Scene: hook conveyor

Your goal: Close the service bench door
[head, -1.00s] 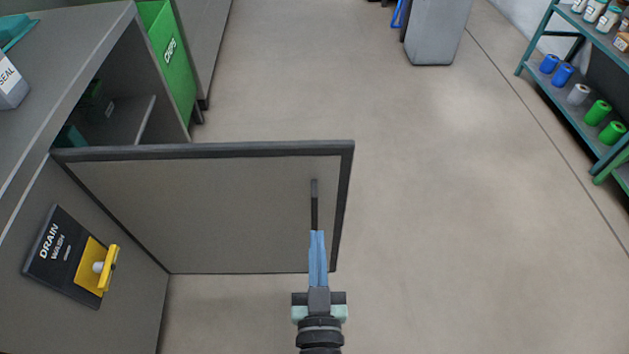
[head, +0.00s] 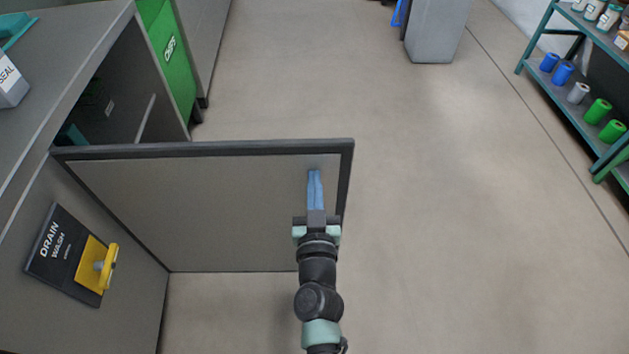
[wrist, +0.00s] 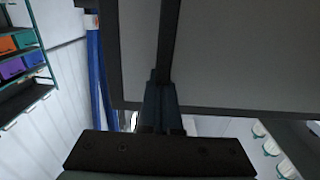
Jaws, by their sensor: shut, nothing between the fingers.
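The service bench (head: 60,75) stands at the left in the head view. Its grey door (head: 200,205) with a dark rim stands wide open, sticking out to the right from the bench front. My gripper (head: 315,174) is shut and empty, with its blue fingers in front of the door panel near its free right edge. The dark door handle seen there earlier is hidden behind the fingers. In the wrist view the door panel (wrist: 225,50) fills the upper right, and the fingers (wrist: 160,95) point at a dark bar. Whether they touch the door I cannot tell.
A drain wash panel (head: 75,255) with a yellow valve is on the bench side. A grey bin (head: 438,30) and a shelf with spools (head: 580,95) are farther off. The floor right of the door is clear.

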